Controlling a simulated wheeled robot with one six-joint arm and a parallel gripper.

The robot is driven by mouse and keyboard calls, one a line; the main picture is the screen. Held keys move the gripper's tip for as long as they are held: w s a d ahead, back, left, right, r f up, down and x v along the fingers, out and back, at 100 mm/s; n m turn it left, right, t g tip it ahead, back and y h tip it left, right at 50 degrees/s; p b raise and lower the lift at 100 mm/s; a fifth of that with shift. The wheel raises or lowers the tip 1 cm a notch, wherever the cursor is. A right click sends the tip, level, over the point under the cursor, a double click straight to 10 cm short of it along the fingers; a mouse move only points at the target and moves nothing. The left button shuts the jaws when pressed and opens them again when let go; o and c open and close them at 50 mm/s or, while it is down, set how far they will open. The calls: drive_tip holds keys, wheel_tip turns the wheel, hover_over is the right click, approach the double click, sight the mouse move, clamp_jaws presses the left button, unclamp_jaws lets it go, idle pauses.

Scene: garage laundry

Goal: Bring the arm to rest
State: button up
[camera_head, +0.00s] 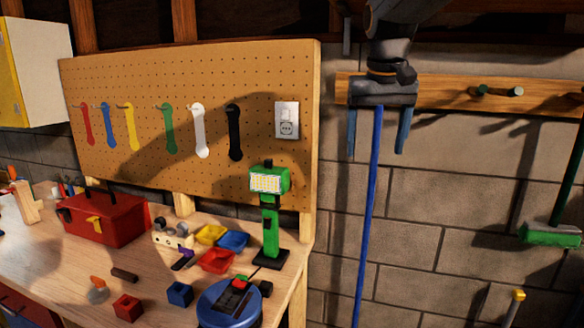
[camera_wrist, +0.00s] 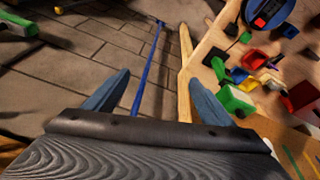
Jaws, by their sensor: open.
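My gripper (camera_head: 377,153) hangs fingers-down in front of the wall at the upper right of the head view. Its two blue fingers are spread apart, and I see nothing clamped between them. In the wrist view my gripper (camera_wrist: 153,80) also shows its fingers apart. A long blue pole (camera_head: 367,215) runs down from just below the gripper's palm, between the fingers as seen from the head. It shows again in the wrist view (camera_wrist: 150,58), running away toward the floor. Its upper end is hidden by the gripper, and I cannot tell whether they touch.
A wooden wall rail (camera_head: 450,96) with pegs is behind the gripper. A green broom (camera_head: 549,236) hangs at right. The workbench (camera_head: 60,255) holds a red toolbox (camera_head: 105,218), a green work lamp (camera_head: 270,225) and a blue round device (camera_head: 229,306). A pegboard (camera_head: 240,75) stands behind it.

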drive_tip(key=s+f+b, duration=0.1)
drive_tip(key=s+f, duration=0.5)
drive_tip(key=f, duration=0.5)
drive_tip(key=s+f+g+b, duration=0.1)
drive_tip(key=s+f, duration=0.6)
drive_tip(key=f, duration=0.5)
drive_tip(key=s+f+g+b, duration=0.1)
drive_tip(key=s+f, duration=0.6)
drive_tip(key=f, duration=0.4)
drive_tip(key=shift+s+d+f+y+b, duration=0.2)
drive_tip(key=shift+d+y+b, duration=0.1)
drive_tip(key=shift+d, duration=0.15)
